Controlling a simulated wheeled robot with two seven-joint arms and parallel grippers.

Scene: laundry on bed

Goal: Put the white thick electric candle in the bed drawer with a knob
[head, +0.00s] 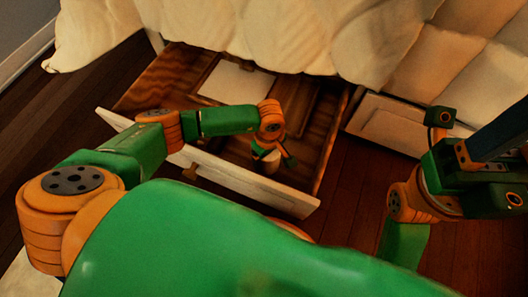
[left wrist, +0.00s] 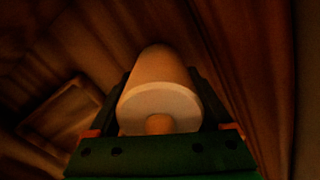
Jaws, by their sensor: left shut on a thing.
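The thick white electric candle (head: 271,164) is between the fingers of my left gripper (head: 273,160), inside the open bed drawer (head: 250,180) near its front right corner. In the left wrist view the candle (left wrist: 158,88) shows as a pale cylinder with its round end toward the camera, with a finger on each side. My left gripper (left wrist: 160,110) is shut on it. I cannot tell whether the candle touches the drawer floor. The drawer is wooden inside with a white front and a knob (head: 190,172). My right arm is at the right, and its fingertips are not clearly seen.
A white flat item (head: 235,82) lies at the back of the drawer. Pale bedding (head: 290,35) hangs over the drawer's back edge. Dark wooden floor (head: 350,210) is clear in front.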

